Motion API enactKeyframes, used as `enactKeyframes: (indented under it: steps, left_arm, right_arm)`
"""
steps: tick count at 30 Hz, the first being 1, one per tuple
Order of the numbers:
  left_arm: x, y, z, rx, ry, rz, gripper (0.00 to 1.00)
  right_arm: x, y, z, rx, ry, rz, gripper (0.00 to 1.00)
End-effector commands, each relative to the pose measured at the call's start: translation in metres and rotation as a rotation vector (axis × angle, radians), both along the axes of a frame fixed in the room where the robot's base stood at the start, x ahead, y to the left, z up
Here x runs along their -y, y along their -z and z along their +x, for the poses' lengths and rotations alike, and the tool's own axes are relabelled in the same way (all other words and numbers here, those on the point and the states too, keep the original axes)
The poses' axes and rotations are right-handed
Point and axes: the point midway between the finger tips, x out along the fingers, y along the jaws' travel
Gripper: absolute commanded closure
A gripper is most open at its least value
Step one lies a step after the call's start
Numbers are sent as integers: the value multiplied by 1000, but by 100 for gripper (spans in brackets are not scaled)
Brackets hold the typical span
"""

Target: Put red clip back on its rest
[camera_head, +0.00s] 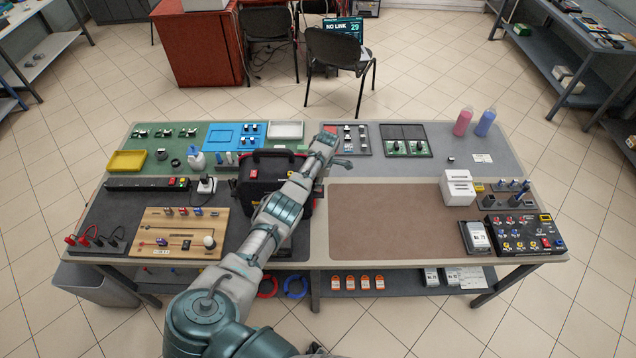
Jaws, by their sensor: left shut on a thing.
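My left arm reaches from the bottom middle across the table. Its gripper (328,137) is over the back part of the table, beside a dark panel with small white and black parts (349,140). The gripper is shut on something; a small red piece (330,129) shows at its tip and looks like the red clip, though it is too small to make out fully. I cannot tell which part is the clip's rest.
A black case (262,158) stands close to the left of my arm. The brown mat (390,222) at the right is bare.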

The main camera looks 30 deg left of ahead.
Motion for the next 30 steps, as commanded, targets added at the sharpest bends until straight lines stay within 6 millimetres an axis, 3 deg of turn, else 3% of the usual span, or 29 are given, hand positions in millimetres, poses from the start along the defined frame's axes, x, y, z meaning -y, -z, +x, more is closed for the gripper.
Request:
enactKeyframes:
  steps: [30]
  left_arm:
    - [0, 9, 0, 1, 0, -1, 100]
  right_arm:
    - [-2, 4, 0, 0, 2, 2, 38]
